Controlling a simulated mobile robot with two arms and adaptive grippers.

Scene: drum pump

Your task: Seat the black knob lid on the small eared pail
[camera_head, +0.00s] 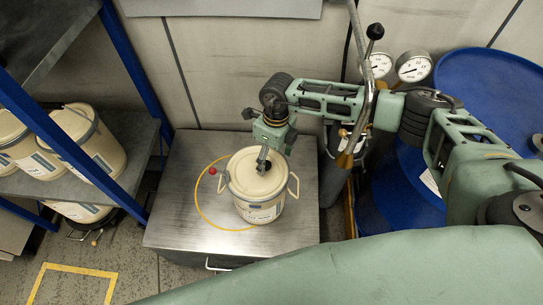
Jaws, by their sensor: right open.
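The small eared pail (259,212) is cream with a printed label and a light ear on each side. My right gripper (262,167) is open and points down at the middle of the lid. Its fingers hide the lid's centre, so no black knob shows clearly there, and I cannot tell whether they touch it. My left gripper is not in view.
A small red ball (212,171) shows just left of the pail. A blue-framed shelf (140,125) with several cream pails is at left. Blue drums (490,95) and gauges (413,67) are at right.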

